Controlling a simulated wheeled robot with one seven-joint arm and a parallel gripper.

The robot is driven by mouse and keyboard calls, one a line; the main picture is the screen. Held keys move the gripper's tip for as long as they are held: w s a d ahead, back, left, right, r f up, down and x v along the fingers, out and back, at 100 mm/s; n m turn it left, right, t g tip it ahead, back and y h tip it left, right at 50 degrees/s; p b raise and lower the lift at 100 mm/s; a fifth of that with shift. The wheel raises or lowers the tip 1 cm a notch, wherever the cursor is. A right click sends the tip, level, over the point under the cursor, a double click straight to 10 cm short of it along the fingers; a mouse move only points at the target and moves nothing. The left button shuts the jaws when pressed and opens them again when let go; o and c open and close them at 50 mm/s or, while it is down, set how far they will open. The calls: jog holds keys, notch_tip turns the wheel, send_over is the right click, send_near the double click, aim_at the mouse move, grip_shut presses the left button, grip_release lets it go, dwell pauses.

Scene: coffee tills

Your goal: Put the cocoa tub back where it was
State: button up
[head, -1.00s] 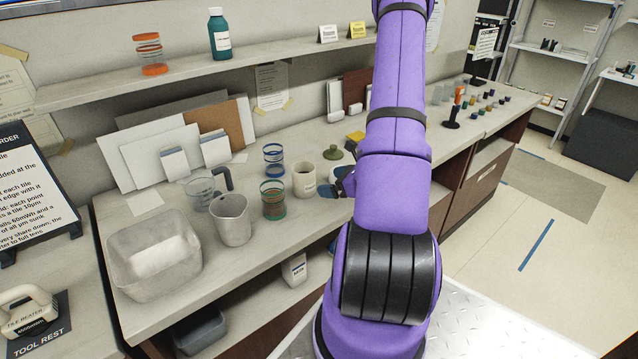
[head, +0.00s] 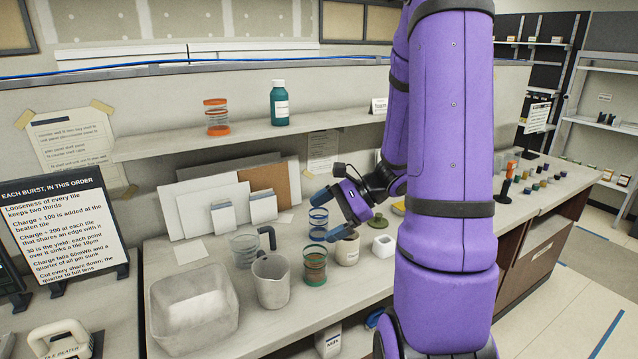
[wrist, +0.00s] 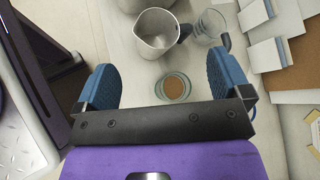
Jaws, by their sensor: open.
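A cream tub (head: 347,250) with a small label stands open on the counter; the label is too small to read, so I cannot confirm it is the cocoa tub. My gripper (head: 333,214) is open and empty, above the counter by the tub and jars. A green lid (head: 378,222) lies behind the tub.
A blue-banded jar (head: 318,222) stands behind the green-banded one. The shelf (head: 240,134) above holds an orange-banded jar (head: 216,118) and a teal bottle (head: 279,103).

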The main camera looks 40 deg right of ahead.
jog(key=s+a+r+n+h, duration=0.4)
jog(key=s+a+r+n, duration=0.3)
jog(key=r+n, duration=0.2)
jog(key=s+a+r+n+g+h, duration=0.1)
jog(key=s+a+r+n+h, duration=0.4)
jog(key=a+r+n, duration=0.3)
jog(key=s+r+n, duration=0.1)
jog(key=n, duration=0.2)
jog(key=shift+s+a+g, duration=0.3)
jog(key=shift+s, duration=0.1)
jog(key=shift+d, duration=0.1)
